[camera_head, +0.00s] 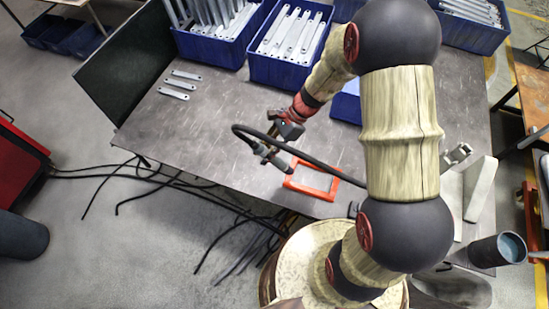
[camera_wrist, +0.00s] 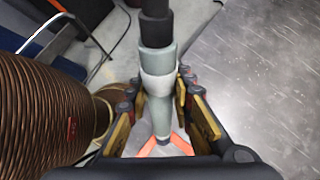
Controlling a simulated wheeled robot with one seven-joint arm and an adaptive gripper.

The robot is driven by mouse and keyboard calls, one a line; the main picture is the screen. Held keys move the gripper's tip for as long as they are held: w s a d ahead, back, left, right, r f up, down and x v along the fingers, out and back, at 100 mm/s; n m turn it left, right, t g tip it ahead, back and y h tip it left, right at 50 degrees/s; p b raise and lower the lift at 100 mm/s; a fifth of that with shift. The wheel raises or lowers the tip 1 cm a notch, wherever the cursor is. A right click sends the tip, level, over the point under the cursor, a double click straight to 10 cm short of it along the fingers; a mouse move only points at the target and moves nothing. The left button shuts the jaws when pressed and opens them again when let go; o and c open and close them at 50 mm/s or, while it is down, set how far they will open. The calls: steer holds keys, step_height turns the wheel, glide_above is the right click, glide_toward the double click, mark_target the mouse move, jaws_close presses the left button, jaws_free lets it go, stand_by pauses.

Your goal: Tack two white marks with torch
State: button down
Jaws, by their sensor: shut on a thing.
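My gripper (camera_head: 281,135) is shut on the torch, above the table left of the orange-red frame. The torch (camera_head: 258,150) is a grey tool with a thick black cable looping from its end. In the wrist view, the torch (camera_wrist: 158,92) runs between the two fingers of my gripper (camera_wrist: 157,98); its grey and pale body narrows toward the bottom. The orange-red frame (camera_head: 291,183) lies on the table near its front edge, with a grey surface inside. Part of it shows behind the torch in the wrist view (camera_wrist: 179,143). I cannot make out the white marks.
The dark grey table (camera_head: 200,125) has clear room at left. Several flat brackets (camera_head: 180,86) lie there. Blue bins (camera_head: 262,70) of brackets stand along the back. A dark panel (camera_head: 110,55) borders the left. A cup (camera_head: 497,250) and pale bars (camera_head: 480,188) are at right.

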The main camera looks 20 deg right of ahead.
steer(key=shift+w+f+b, duration=0.15)
steer(key=shift+f+b, duration=0.15)
step_height(320, 180, down, 6)
steer(key=b, duration=0.5)
steer(key=shift+r, duration=0.2)
steer(key=shift+f, duration=0.5)
stand_by(2.8)
steer(key=shift+r, duration=0.1)
steer(key=shift+r+p, duration=2.5)
steer(key=shift+r, duration=0.5)
